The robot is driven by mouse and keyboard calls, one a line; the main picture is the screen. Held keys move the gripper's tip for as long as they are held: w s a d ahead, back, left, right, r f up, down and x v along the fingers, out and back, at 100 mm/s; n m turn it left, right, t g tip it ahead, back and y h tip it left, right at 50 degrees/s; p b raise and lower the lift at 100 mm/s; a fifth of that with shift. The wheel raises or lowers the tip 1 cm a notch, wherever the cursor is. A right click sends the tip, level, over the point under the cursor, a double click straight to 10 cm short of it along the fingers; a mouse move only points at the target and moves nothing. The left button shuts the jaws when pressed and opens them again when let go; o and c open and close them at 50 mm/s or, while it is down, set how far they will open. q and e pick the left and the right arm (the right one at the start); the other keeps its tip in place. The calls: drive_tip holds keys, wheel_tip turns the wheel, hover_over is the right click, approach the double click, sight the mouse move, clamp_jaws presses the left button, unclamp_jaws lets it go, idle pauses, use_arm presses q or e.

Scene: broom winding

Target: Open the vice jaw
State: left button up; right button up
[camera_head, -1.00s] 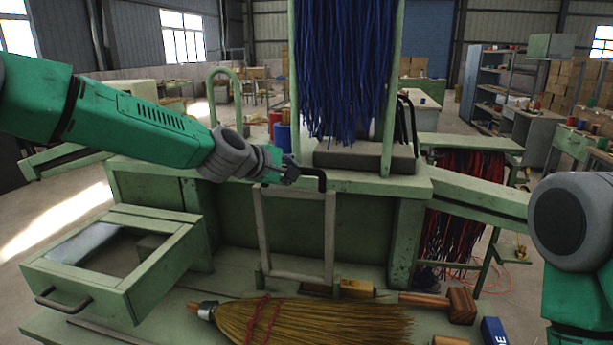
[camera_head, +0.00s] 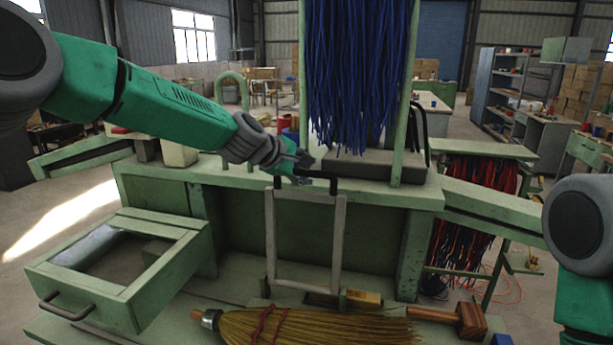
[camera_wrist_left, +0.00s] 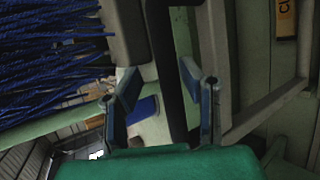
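A black bent handle (camera_head: 334,184) sits at the top of a pale grey rectangular frame (camera_head: 339,240) at the front of the green bench. I take these as parts of the vice; which part is the jaw I cannot tell. My left gripper (camera_head: 304,165) is at the left end of the handle. In the left wrist view its fingers (camera_wrist_left: 160,82) are spread, with a dark bar (camera_wrist_left: 163,40) between them. A gap shows beside each finger; contact is not clear. My right arm shows at the lower right, but its gripper is out of view.
Blue bristle strands (camera_head: 355,70) hang above the bench top, by a dark block (camera_head: 370,166). An open drawer frame (camera_head: 115,300) juts out at left. A straw broom head (camera_head: 310,327) and a wooden mallet (camera_head: 470,322) lie on the lower shelf.

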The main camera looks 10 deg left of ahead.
use_arm(q)
drive_tip(key=shift+s+f, duration=0.25)
use_arm(e)
drive_tip(key=shift+s, duration=0.3)
use_arm(q)
drive_tip(key=v, duration=1.2)
use_arm(e)
drive_tip(key=shift+r, duration=0.1)
use_arm(q)
drive_tip(key=shift+w, duration=0.1)
